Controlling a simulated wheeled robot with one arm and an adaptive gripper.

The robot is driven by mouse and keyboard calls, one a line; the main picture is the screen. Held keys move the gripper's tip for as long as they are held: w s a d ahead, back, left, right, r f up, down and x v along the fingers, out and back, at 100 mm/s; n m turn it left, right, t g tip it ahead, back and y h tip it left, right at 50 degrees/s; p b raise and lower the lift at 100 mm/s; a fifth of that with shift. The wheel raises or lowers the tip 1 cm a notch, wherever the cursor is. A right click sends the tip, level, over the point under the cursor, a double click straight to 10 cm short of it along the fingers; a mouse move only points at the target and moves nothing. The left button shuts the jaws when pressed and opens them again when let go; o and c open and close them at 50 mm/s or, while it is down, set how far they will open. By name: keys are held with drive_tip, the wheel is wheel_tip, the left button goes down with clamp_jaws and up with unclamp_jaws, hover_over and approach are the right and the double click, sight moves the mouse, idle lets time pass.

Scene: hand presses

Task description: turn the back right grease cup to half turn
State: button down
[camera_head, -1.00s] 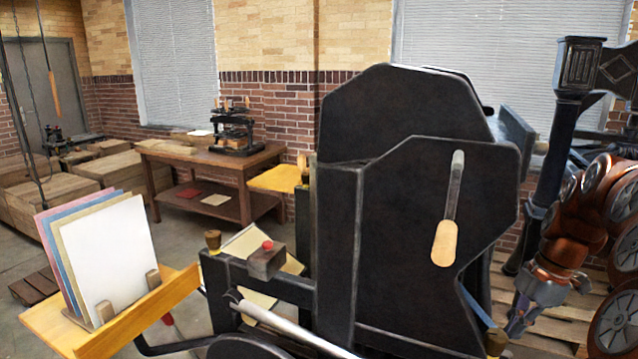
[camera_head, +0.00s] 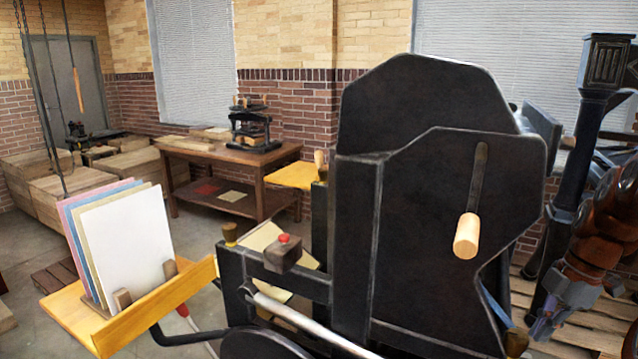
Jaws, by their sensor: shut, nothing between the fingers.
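The black hand press (camera_head: 440,215) fills the middle of the view. Small brass-coloured cups show on it: one (camera_head: 230,234) on the left frame corner, one (camera_head: 322,170) by the yellow board, and one (camera_head: 516,342) low at the right edge. I cannot tell for sure which is the back right grease cup, nor read how far any is turned. My gripper (camera_head: 541,328) is at the lower right, pointing down, shut and empty. In the picture it is just right of the low right cup; I see no contact.
A lever with a wooden grip (camera_head: 466,236) sticks out from the press side. A yellow shelf (camera_head: 155,312) holds upright paper sheets at left. A dark column (camera_head: 580,150) stands behind my arm. A wooden table (camera_head: 225,160) with a small press stands behind; floor is open between.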

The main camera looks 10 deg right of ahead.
wheel_tip(320, 180, up, 6)
drive_tip(key=p, duration=0.2)
idle(0.3)
drive_tip(key=shift+s, duration=0.1)
